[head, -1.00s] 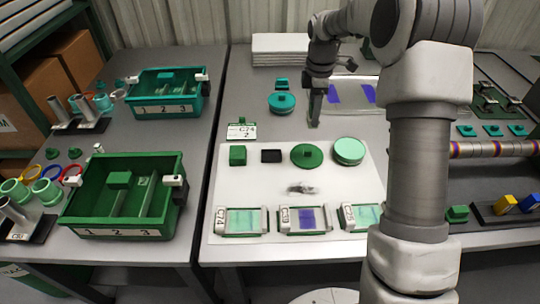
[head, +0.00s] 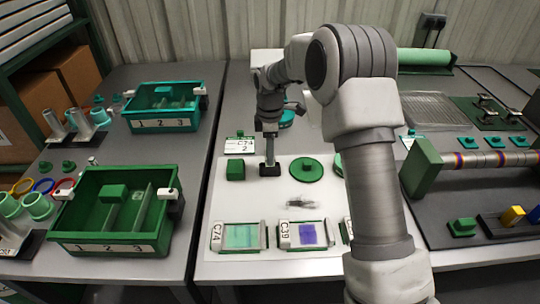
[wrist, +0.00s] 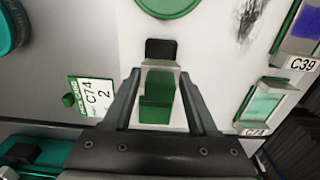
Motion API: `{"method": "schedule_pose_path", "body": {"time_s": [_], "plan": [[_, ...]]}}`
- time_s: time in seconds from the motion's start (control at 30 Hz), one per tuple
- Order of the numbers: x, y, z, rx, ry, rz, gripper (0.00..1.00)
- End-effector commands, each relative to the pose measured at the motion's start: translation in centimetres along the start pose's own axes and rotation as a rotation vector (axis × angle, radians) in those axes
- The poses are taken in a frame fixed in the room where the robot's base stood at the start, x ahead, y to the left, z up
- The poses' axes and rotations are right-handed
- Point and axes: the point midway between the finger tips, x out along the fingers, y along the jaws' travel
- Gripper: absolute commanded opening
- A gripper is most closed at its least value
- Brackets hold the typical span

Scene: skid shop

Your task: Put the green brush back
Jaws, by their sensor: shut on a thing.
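My gripper (head: 270,152) points down at the black pad (head: 270,170) on the white sheet, between a green block (head: 236,170) and a green round disc (head: 307,169). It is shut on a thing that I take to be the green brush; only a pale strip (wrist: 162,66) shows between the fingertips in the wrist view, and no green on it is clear. In the wrist view the black pad (wrist: 160,48) lies just beyond the fingertips, and the green block (wrist: 156,100) shows between the fingers. Whether the held thing touches the pad I cannot tell.
The card marked C74 2 (head: 240,146) stands behind the green block. Two divided bins (head: 105,249) (head: 160,124) stand on the left table. My arm hides part of the right side.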

Motion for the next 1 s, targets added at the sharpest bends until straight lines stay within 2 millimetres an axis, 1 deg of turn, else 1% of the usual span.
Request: {"method": "schedule_pose_path", "body": {"time_s": [0.03,0.1,0.33,0.7,0.83,0.87,0.9,1.0], "plan": [[1.0,-0.1,0.0,0.000,-0.001,-0.002,0.14],[1.3,0.0,0.0,0.000,0.000,0.000,0.14],[1.2,0.0,0.0,0.000,0.000,0.000,0.14],[2.4,0.0,0.0,-0.001,0.000,0.000,0.14],[2.4,0.0,0.0,-0.001,0.000,0.000,0.14],[2.4,0.0,0.0,-0.001,0.000,0.000,0.64],[2.4,0.0,0.0,-0.001,0.000,0.000,0.71],[2.4,0.0,0.0,-0.001,0.000,0.000,0.89]]}}
